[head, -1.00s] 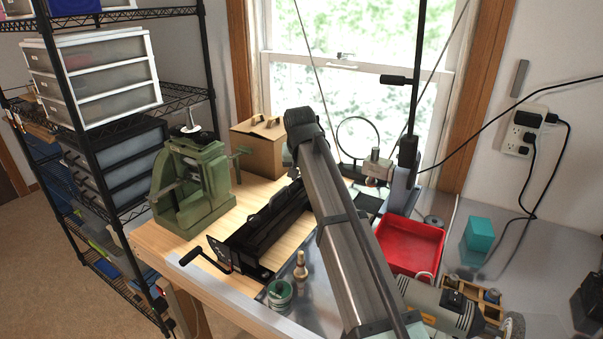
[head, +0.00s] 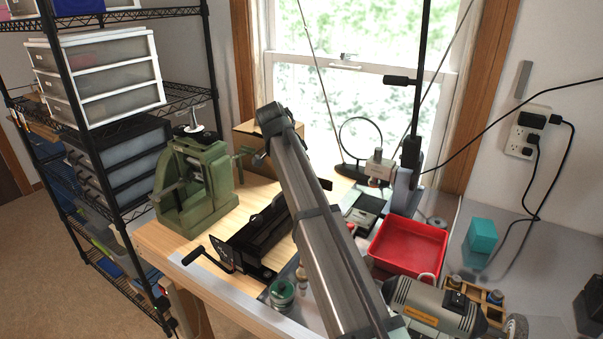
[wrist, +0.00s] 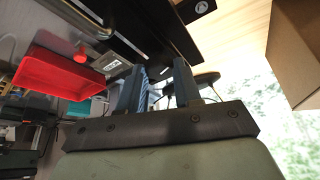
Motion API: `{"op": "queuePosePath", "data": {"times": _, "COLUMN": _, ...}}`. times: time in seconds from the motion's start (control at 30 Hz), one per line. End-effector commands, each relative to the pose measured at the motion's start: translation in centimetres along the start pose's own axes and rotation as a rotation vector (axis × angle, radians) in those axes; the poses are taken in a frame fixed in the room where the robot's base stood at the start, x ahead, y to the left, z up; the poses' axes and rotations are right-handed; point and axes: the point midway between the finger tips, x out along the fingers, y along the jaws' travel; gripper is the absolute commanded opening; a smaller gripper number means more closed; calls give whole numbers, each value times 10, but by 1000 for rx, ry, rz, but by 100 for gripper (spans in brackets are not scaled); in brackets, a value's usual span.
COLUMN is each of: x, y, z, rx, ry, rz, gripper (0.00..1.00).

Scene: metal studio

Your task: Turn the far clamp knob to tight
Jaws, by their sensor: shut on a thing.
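In the wrist view my gripper (wrist: 162,82) has its two fingers closed around a dark, thin, rounded part, which I take to be the far clamp knob (wrist: 206,79); its edge shows beside the right finger. Its turn position cannot be read. In the head view the black clamping machine (head: 250,240) lies on the wooden bench, with a crank handle at its near end. My arm covers its far part, so my gripper and the knob are hidden there.
A green press (head: 195,185) stands left of the machine, and a cardboard box (head: 245,140) behind it. A red tray (head: 408,245), a teal block (head: 482,235) and a grey motor tool (head: 430,305) are on the right. A small green-rimmed jar (head: 282,293) sits near the front.

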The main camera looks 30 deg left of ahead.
Motion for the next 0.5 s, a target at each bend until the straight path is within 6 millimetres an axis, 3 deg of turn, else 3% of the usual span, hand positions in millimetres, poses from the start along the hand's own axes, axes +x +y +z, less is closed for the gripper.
{"op": "queuePosePath", "data": {"times": 0.5, "x": 0, "y": -7, "z": -1, "rx": 432, "ry": 11, "rz": 192, "gripper": 3}}
